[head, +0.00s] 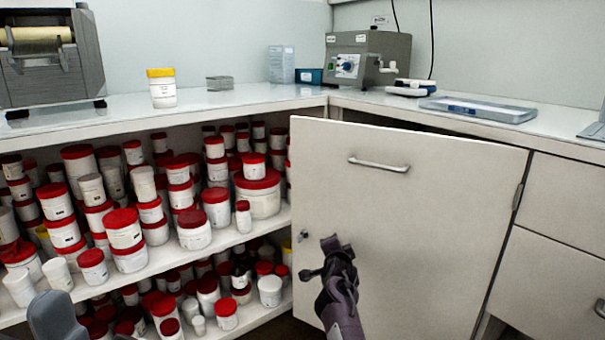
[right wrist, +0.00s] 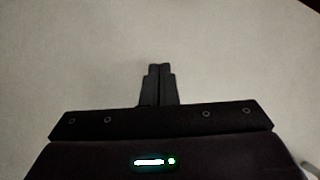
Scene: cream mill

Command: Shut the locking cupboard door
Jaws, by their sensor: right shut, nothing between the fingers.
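The cupboard door (head: 425,210) is a cream panel with a metal bar handle (head: 379,164) near its top and a small round lock (head: 302,236) near its left edge. It stands ajar, swung out from the cabinet, with hinges on its right side. My right gripper (head: 330,243) is in front of the door's lower left part, fingers shut and empty. In the right wrist view the shut fingers (right wrist: 159,84) point at the plain door face (right wrist: 80,60); I cannot tell whether they touch it.
Open shelves (head: 255,235) left of the door hold many white jars with red lids. The counter (head: 235,98) above carries a roller mill (head: 50,55), a yellow-lidded jar (head: 161,88), a grey machine (head: 365,58) and a tray (head: 478,109). Drawers (head: 560,205) stand right of the door.

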